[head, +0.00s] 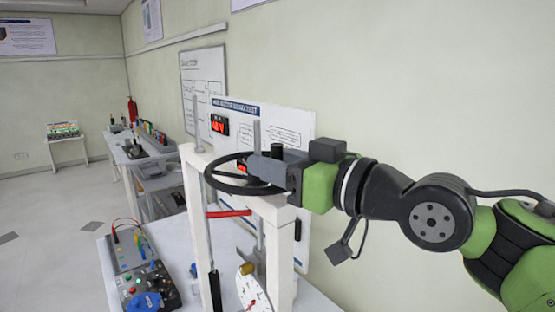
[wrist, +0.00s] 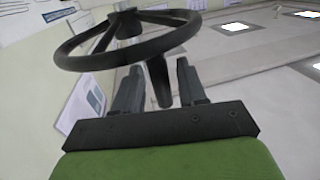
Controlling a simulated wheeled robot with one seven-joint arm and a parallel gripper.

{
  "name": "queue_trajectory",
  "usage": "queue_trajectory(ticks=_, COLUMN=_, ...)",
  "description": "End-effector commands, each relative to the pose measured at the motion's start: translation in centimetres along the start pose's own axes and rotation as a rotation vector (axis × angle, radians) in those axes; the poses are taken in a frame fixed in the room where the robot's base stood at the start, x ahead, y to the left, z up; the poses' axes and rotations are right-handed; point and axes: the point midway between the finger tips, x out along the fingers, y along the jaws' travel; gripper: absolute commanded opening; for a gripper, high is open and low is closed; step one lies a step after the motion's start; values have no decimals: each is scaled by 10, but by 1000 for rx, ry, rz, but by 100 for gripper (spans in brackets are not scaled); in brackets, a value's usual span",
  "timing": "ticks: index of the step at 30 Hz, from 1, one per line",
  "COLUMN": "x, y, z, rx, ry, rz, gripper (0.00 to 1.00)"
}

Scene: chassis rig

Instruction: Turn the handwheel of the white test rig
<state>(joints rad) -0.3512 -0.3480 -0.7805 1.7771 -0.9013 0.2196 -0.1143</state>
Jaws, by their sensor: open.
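The black handwheel (head: 212,184) lies flat on top of the white test rig (head: 197,225) in the head view. Its rim and hub fill the top of the wrist view (wrist: 75,52). My gripper (head: 262,167) is at the right side of the wheel. In the wrist view, the two grey fingers of my gripper (wrist: 158,70) stand apart, one on each side of the wheel's dark handle peg (wrist: 159,84). I cannot tell whether either finger touches the peg. The fingers hide part of the wheel in the head view.
A red bar (head: 228,213) and a dial (head: 254,292) are on the rig below the wheel. A control box (head: 140,262) with leads sits on the table at left.

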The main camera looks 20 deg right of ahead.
Motion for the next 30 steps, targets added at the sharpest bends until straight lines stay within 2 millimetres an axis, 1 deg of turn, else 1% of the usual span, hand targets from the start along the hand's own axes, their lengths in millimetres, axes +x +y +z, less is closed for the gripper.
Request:
queue_trajectory(ticks=2, x=0, y=0, z=0, rx=0, ry=0, rz=0, gripper=41)
queue_trajectory(ticks=3, x=0, y=0, z=0, rx=0, ry=0, rz=0, gripper=35)
queue_trajectory(ticks=10, x=0, y=0, z=0, rx=0, ry=0, rz=-1, gripper=0)
queue_trajectory(ticks=23, x=-1, y=0, z=1, rx=-2, ry=0, rz=17, gripper=0)
queue_trajectory(ticks=30, x=-2, y=-1, z=3, rx=-4, ry=6, rz=123, gripper=0)
